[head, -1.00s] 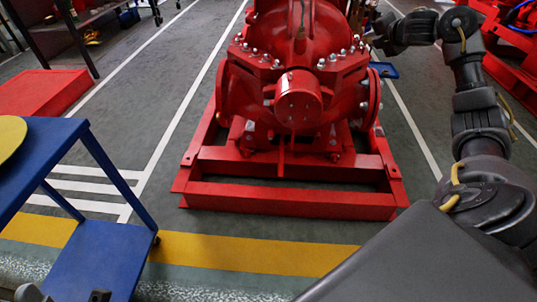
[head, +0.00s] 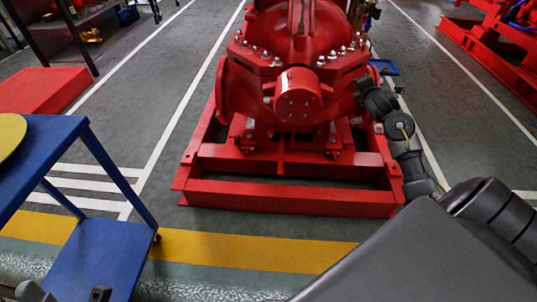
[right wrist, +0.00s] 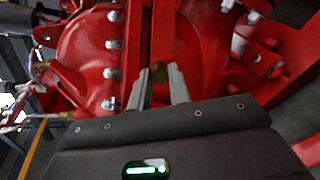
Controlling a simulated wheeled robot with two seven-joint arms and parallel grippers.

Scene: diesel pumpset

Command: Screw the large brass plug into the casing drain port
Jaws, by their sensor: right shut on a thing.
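The red pump casing (head: 290,60) stands on its red frame in the middle of the head view. My right arm reaches to the casing's right side there, and its gripper is hidden in that view. In the right wrist view, my right gripper (right wrist: 161,88) has its two grey fingers closed on a small brass piece, the brass plug (right wrist: 159,73). The plug is partly hidden by the fingers. The red casing (right wrist: 195,45) is close behind it. I cannot make out the drain port or tell whether the plug touches it.
The red base frame (head: 290,195) lies around the pump's foot. A blue cart (head: 60,140) with a yellow disc (head: 10,138) stands at the left. Silver bolts (right wrist: 112,75) line the casing flange. The grey floor between cart and frame is clear.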

